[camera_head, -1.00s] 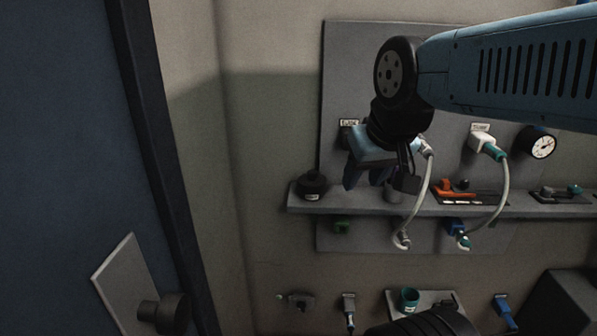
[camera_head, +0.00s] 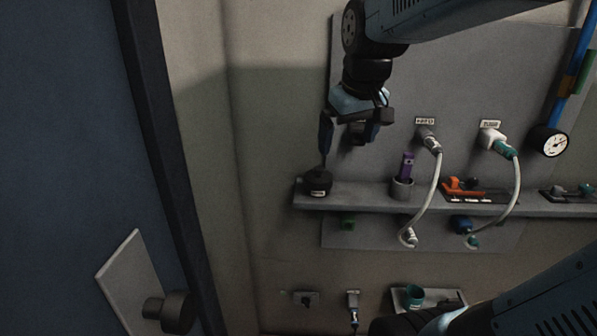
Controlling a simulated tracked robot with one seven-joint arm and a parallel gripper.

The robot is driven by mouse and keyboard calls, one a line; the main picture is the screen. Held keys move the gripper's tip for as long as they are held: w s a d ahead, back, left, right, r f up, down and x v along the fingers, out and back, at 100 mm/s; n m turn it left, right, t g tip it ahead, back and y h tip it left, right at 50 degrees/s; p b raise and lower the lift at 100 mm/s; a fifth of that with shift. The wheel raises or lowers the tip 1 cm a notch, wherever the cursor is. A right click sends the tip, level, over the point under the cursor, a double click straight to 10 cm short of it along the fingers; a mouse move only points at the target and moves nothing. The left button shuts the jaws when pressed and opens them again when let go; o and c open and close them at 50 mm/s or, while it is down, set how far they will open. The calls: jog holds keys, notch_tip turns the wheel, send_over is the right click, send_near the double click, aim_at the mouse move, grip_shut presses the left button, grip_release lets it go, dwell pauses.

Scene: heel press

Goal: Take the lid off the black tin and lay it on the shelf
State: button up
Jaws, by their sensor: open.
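The black tin (camera_head: 317,188) stands upright at the left end of the grey shelf (camera_head: 362,196), with a pale label on its front. Its dark top narrows upward; I cannot make out the seam between lid and tin. My gripper (camera_head: 341,149) is open and empty, above and slightly right of the tin. Its left finger reaches down close over the tin's top, and I cannot tell whether they touch. The right finger hangs over the shelf, right of the tin.
A grey cup (camera_head: 401,189) holding a purple item (camera_head: 407,164) stands right of the tin, with bare shelf between. Further right are a cable (camera_head: 433,190), an orange-handled device (camera_head: 463,188) and a gauge (camera_head: 550,142). A blue door (camera_head: 70,170) fills the left.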

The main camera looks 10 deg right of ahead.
jog(key=w+d+f+n+g+y, duration=0.1)
jog(key=w+f+n+g, duration=0.15)
jog(key=w, duration=1.35)
send_over(319, 167)
jog(key=shift+n, duration=0.45)
jog(key=f, duration=0.9)
jog(key=shift+s+d+f, duration=0.1)
jog(key=shift+s+f, duration=0.05)
jog(key=shift+s, duration=0.1)
jog(key=shift+w+f, duration=0.15)
jog(key=shift+f, duration=2.6)
jog(key=c, duration=0.5)
